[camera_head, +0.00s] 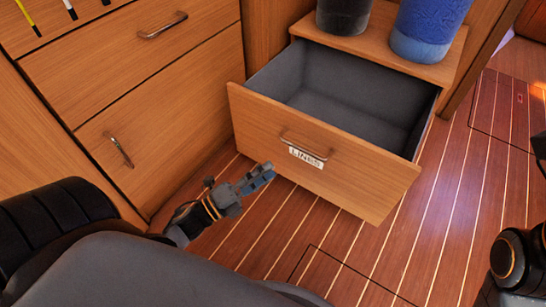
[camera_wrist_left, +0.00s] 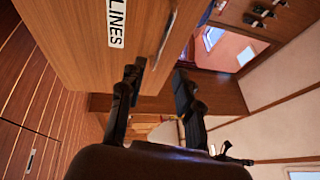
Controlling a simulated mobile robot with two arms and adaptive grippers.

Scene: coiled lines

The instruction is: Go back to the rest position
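My left gripper (camera_head: 262,177) is low in front of the open drawer (camera_head: 322,163), to the left of its metal handle (camera_head: 302,146). In the left wrist view the two fingers of my left gripper (camera_wrist_left: 158,82) are apart with nothing between them. The handle (camera_wrist_left: 165,38) shows beyond the fingertips there, and I see no contact with it. The drawer front carries a white label (camera_wrist_left: 116,22) reading LINES. My right arm (camera_head: 510,258) shows only in part at the right edge; its gripper cannot be made out.
The pulled-out drawer is grey inside and looks empty. A dark container (camera_head: 343,14) and a blue container (camera_head: 427,28) stand on the ledge behind it. Closed wooden cabinet fronts (camera_head: 150,75) are on the left. The striped wooden floor (camera_head: 440,220) is clear on the right.

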